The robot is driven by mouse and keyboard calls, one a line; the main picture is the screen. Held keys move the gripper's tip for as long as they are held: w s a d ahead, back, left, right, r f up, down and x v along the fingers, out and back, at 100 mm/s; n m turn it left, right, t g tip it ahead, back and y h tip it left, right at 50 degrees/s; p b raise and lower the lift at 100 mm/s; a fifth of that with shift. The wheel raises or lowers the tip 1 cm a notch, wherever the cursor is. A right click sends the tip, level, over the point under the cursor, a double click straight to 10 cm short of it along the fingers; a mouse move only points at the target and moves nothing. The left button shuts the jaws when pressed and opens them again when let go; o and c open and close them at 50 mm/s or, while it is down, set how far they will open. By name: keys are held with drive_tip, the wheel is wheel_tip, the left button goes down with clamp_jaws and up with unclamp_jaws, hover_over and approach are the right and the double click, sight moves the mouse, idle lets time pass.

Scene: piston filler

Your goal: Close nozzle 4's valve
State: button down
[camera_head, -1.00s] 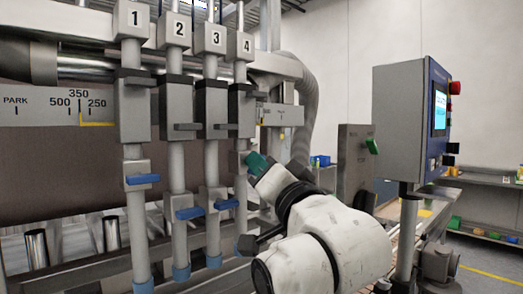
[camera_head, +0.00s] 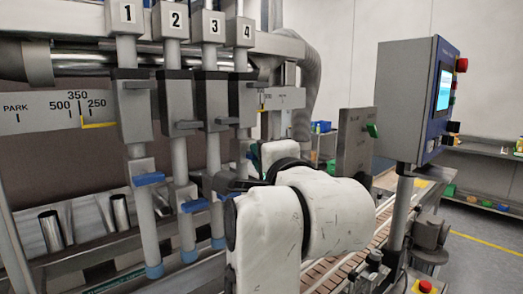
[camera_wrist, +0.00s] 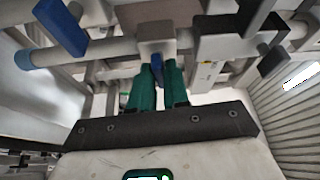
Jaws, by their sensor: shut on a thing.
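Nozzle 4, under its number plate (camera_head: 246,32), is the rightmost of the numbered nozzles. Its valve is mostly hidden behind my white arm in the head view. In the wrist view its valve body (camera_wrist: 156,36) sits on a pipe running across the picture, with a blue handle (camera_wrist: 157,66) standing out from it toward me. My gripper (camera_wrist: 161,76) has its green fingers shut on that handle, one on each side. Little of my gripper (camera_head: 254,154) shows in the head view.
A control cabinet (camera_head: 405,100) stands to the right. A conveyor (camera_head: 335,272) runs below my arm.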

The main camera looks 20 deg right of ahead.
drive_tip(key=shift+m, duration=0.5)
drive_tip(key=c, duration=1.2)
unclamp_jaws()
drive_tip(key=s+b, duration=0.1)
drive_tip(key=s, duration=0.9)
drive_tip(key=shift+s+a, duration=0.4)
